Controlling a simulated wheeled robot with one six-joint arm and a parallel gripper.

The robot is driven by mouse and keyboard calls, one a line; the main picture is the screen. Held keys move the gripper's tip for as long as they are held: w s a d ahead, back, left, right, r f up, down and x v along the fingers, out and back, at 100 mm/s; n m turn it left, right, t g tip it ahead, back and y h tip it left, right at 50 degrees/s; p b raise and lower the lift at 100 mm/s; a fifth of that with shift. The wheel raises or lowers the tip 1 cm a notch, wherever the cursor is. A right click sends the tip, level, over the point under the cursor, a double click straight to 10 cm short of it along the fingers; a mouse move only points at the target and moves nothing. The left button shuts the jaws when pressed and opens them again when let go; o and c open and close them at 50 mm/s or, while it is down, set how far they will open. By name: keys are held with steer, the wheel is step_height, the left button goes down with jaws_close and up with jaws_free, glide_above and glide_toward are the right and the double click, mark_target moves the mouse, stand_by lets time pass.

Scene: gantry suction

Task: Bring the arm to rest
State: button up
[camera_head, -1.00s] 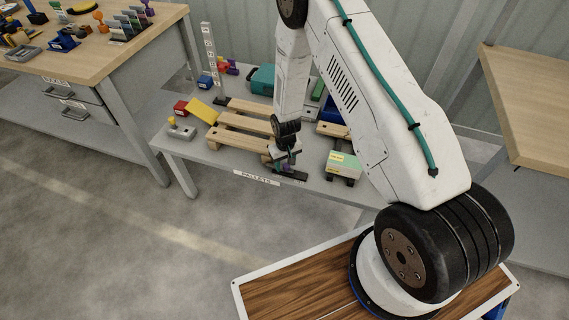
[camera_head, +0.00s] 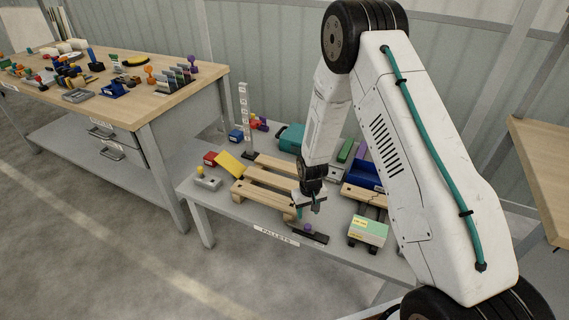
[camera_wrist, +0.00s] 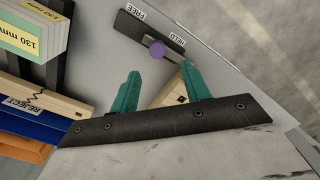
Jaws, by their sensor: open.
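My gripper (camera_head: 311,207) hangs at the end of my white arm over the front of the grey pallet table (camera_head: 232,207). In the wrist view my gripper (camera_wrist: 159,72) shows two teal fingers spread apart with nothing between them. A purple knob (camera_wrist: 157,49) on a black plate (camera_wrist: 133,27) lies just beyond the fingertips, apart from them. The plate lies between labels reading FREE and HELD. In the head view the knob (camera_head: 308,229) is just below my gripper, near the table's front edge.
A wooden pallet (camera_head: 262,195) is left of my gripper. A green-topped block labelled 130 mm (camera_wrist: 30,35) is close on the other side. A teal case (camera_head: 291,138) and a blue bin (camera_head: 362,174) stand behind. A cluttered workbench (camera_head: 160,98) is at the left.

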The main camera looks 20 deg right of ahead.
steer(key=s+r, duration=1.1)
steer(key=r, duration=0.4)
steer(key=s+r+t, duration=0.1)
steer(key=s+r, duration=1)
steer(key=r, duration=0.4)
steer(key=s+d+r+m, duration=0.1)
steer(key=s+r, duration=1)
steer(key=r, duration=0.5)
